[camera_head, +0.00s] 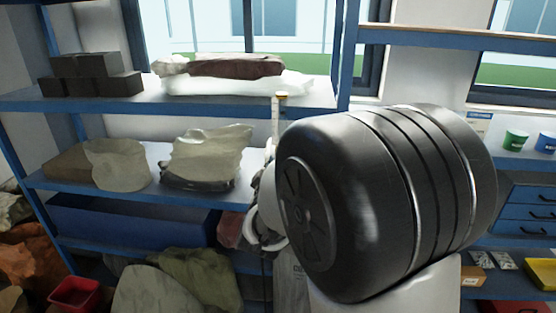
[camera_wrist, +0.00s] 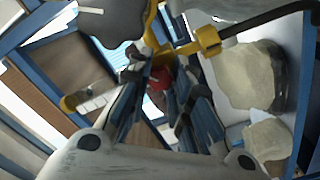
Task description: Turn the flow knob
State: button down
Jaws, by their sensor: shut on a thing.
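In the wrist view, a pale tube (camera_wrist: 95,98) with a yellow end cap runs up to a yellow fitting (camera_wrist: 160,52) beside a dark grey rounded body (camera_wrist: 115,20). My gripper (camera_wrist: 160,80) is at this assembly, its two fingers closed in just below the yellow fitting. A small red part (camera_wrist: 158,77) shows between the fingertips. The flow knob is not clear by itself; the fingers and fitting crowd it. In the head view, the upright tube (camera_head: 275,120) with an orange-brown cap stands left of my large dark arm joint, which hides most of the gripper.
Blue shelving (camera_head: 100,103) stands behind, with dark blocks (camera_head: 97,75) and pale bags (camera_head: 205,155). A black hose (camera_wrist: 260,22) leaves the yellow fitting to the right. Blue drawers (camera_head: 525,210) stand at the right. A red bin (camera_head: 75,292) sits at the lower left.

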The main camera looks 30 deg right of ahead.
jog(key=shift+r+n, duration=0.1)
jog(key=shift+n, duration=0.3)
